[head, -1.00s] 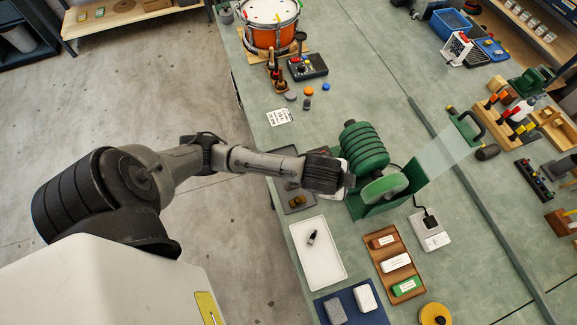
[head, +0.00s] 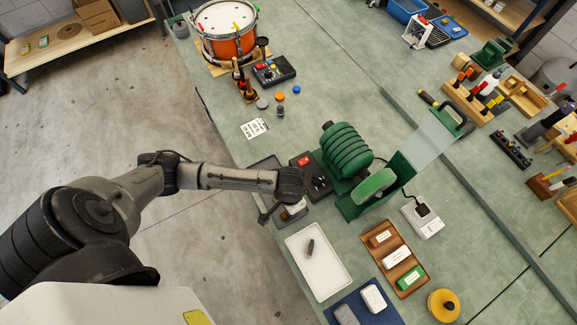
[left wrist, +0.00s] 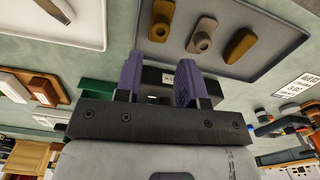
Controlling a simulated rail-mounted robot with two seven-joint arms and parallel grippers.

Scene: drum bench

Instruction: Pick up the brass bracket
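A golden-brown piece (left wrist: 240,45), likely the brass bracket, lies in the grey tray (left wrist: 262,66) in the left wrist view. A tan piece with a hole (left wrist: 202,35) and a brown piece (left wrist: 160,20) lie beside it. My left gripper (left wrist: 159,82) has purple fingers spread apart, with nothing held between them. The pieces are beyond its fingertips, apart from them. In the head view my left gripper (head: 282,208) is over the tray area, left of the green grinder (head: 350,155); it and the arm hide most of the tray (head: 264,164). My right gripper is not in view.
A control box (head: 305,162) stands between the arm and the grinder. A white tray (head: 335,283) holding a dark item (head: 311,246) lies nearer. A wooden tray (head: 407,285) with blocks is right of it. The drum (head: 228,40) stands at the far end.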

